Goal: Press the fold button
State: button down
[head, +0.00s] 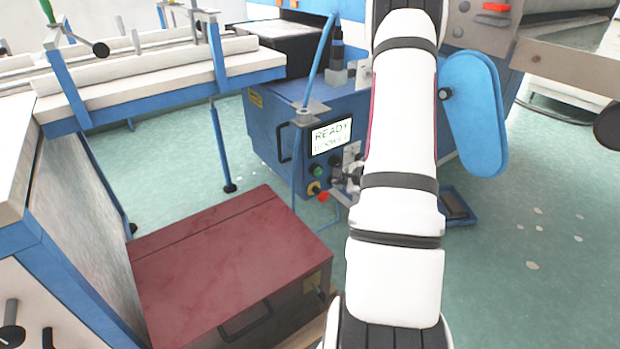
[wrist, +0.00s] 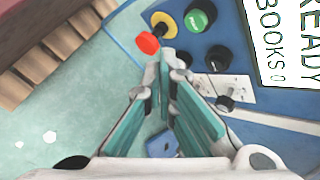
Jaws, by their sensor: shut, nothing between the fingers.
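The blue machine's control panel (wrist: 125,27) carries a green button (wrist: 200,15) with small white marks that I cannot read. It also shows in the head view (head: 317,172). A black button (wrist: 218,58) sits next to it, and a small black knob (wrist: 226,102) is on a white plate. No label clearly marks one as the fold button. My gripper (wrist: 166,65) is shut and empty, its tips close to the red knob and below the green button in the wrist view. In the head view, my gripper (head: 347,180) is just right of the buttons, partly hidden by my arm.
A red emergency-stop-like knob (wrist: 148,43) on a yellow base is beside my fingertips. A screen (head: 331,136) above the buttons reads READY and BOOKS. A dark red box (head: 220,250) stands on the left, and a blue-framed table (head: 150,75) is behind it.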

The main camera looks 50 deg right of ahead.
aim_at(317, 171)
jog(key=shift+m+g+h, duration=0.3)
jog(key=shift+m, duration=0.2)
jog(key=f, duration=0.1)
jog(key=s+d+f, duration=0.1)
jog(key=d+f, duration=0.1)
jog(key=shift+s+f+b, duration=0.2)
jog(key=shift+f+b, duration=0.15)
jog(key=shift+f, duration=0.05)
jog(key=shift+w, duration=0.1)
jog(key=w+d, duration=0.1)
jog(key=w, duration=0.7)
jog(key=shift+w+d+p, duration=0.2)
jog(key=shift+d+p, duration=0.2)
jog(key=shift+p, duration=0.05)
jog(key=shift+w, duration=0.1)
dwell(0.4)
jog(key=shift+w+d+b, duration=0.1)
jog(key=shift+w+b, duration=0.2)
jog(key=shift+b, duration=0.1)
